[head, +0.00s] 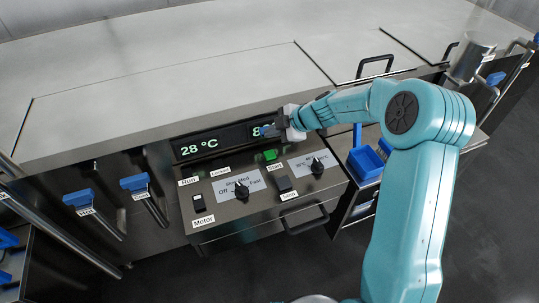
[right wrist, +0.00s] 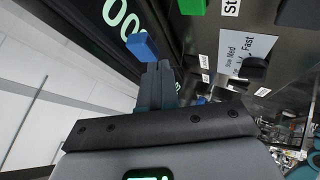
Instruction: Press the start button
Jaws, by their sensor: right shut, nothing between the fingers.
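The green button (head: 270,155) is on the dark control panel, below the display. It also shows at the top edge of the right wrist view (right wrist: 192,5), beside a cut-off label reading "St". My right gripper (head: 277,126) is shut and empty in front of the display, above the green button and apart from it. Its closed grey fingers show in the right wrist view (right wrist: 158,82). A small blue block (right wrist: 142,45) shows at the fingertips; I cannot tell whether it belongs to the gripper. My left gripper is not in view.
The panel has a dark stop button (head: 284,185), two knobs (head: 242,190) (head: 317,165) and a motor switch (head: 199,203). The display (head: 210,145) reads 28 °C. The grey worktop (head: 160,80) behind is clear.

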